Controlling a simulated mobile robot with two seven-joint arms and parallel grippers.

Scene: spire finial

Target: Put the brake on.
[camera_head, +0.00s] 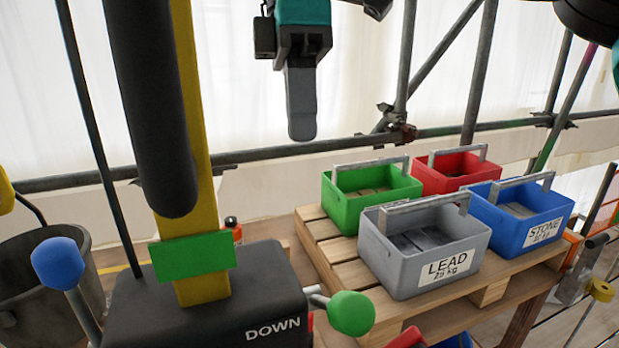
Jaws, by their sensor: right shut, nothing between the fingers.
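A black box marked DOWN (215,315) stands at the lower left, at the foot of a yellow post (200,130). A lever with a green knob (351,313) sticks out of its right side. A lever with a blue knob (58,263) stands at its left. No label in view tells which one is the brake. A green plate (194,256) sits on the post above the box. My right gripper (302,128) hangs at top centre, fingers down, shut and empty, apart from both knobs. My left gripper is not in view.
A wooden pallet (322,240) at right bears a green crate (370,203), a red crate (462,172), a grey LEAD crate (405,262) and a blue STONE crate (510,225). A dark bucket (40,290) is at far left. Scaffold tubes (290,150) cross behind.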

